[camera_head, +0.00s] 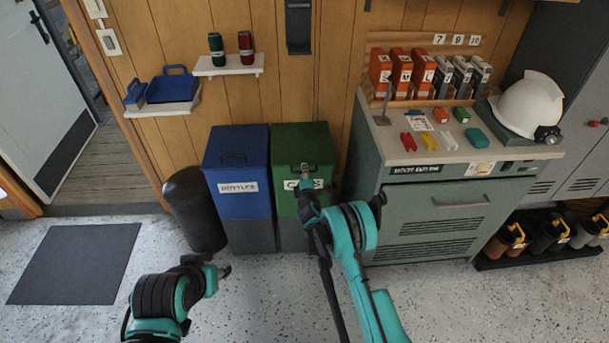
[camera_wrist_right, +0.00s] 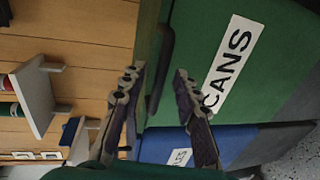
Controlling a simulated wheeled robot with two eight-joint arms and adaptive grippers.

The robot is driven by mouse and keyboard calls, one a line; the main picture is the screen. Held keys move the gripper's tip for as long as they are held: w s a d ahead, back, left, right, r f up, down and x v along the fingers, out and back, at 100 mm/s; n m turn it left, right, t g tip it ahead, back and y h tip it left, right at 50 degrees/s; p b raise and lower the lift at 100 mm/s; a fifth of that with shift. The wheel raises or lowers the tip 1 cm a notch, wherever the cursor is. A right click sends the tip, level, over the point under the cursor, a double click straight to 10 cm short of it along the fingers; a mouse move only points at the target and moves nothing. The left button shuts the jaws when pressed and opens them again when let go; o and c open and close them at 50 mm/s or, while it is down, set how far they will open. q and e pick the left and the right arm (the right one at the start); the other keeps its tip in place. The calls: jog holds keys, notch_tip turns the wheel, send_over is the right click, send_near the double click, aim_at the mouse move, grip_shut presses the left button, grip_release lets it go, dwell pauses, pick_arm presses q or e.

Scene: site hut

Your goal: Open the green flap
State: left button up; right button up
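The green flap (camera_head: 300,141) is the shut top of the green bin (camera_head: 287,229), which has a white CANS label (camera_wrist_right: 229,65). The flap also shows in the right wrist view (camera_wrist_right: 187,40). Its dark bar handle (camera_wrist_right: 164,55) lies between the fingertips of my right gripper (camera_wrist_right: 158,75) in that view. My right gripper is open, with a gap on both sides of the handle. In the head view, it (camera_head: 305,174) is over the front of the flap and partly covers the label.
A blue bin (camera_head: 238,180) labelled BOTTLES stands directly left of the green one. A black round bin (camera_head: 194,210) is farther left. A grey-green cabinet (camera_head: 430,215) stands close on the right.

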jog(key=shift+w+f, duration=0.1)
jog(key=shift+w, duration=0.3)
grip_shut()
jog(key=shift+r, duration=0.2)
